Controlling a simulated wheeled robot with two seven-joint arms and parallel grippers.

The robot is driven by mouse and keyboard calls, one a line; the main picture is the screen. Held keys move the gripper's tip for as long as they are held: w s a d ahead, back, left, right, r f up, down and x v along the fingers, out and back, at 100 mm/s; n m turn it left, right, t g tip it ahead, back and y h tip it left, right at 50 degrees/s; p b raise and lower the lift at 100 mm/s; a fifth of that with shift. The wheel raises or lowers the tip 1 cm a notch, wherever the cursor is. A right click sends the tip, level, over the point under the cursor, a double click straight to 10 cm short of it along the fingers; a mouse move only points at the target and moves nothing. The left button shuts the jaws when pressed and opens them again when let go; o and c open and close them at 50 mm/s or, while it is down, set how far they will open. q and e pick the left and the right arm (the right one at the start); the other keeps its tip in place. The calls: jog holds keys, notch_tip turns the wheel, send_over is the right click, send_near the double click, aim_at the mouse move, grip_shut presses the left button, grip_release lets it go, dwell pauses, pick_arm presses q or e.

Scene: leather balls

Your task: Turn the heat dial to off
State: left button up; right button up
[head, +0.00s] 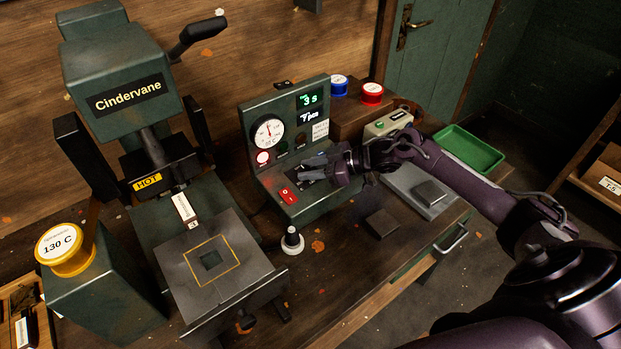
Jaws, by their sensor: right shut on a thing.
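The green control box (261,174) stands on the bench right of the hot press. It carries a round white gauge (268,133), a green digital readout (310,100) showing "3 s", a small lit lamp and a red rocker switch (288,195) on its sloped lower panel. My right gripper (312,171) reaches in from the right, low over that panel, right of the red switch. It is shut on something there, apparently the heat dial. The fingers hide the dial, so its setting cannot be read. My left gripper is not in view.
The press (117,72) bears a yellow "HOT" label over its bed (240,275). A yellow "130 C" tin (64,250) is at left. Blue (338,85) and red (372,93) tins stand behind. A black-knobbed part (292,240) is in front; a green tray (467,150) lies right.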

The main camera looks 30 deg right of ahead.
jog(key=shift+g, duration=0.3)
jog(key=o, duration=1)
jog(key=shift+c, duration=0.2)
jog(key=b+v, duration=0.2)
jog(key=v, duration=0.5)
jog(key=shift+f, duration=0.2)
jog(key=shift+s+d+r, duration=0.2)
jog(key=shift+d+r, duration=0.05)
jog(key=shift+d, duration=0.05)
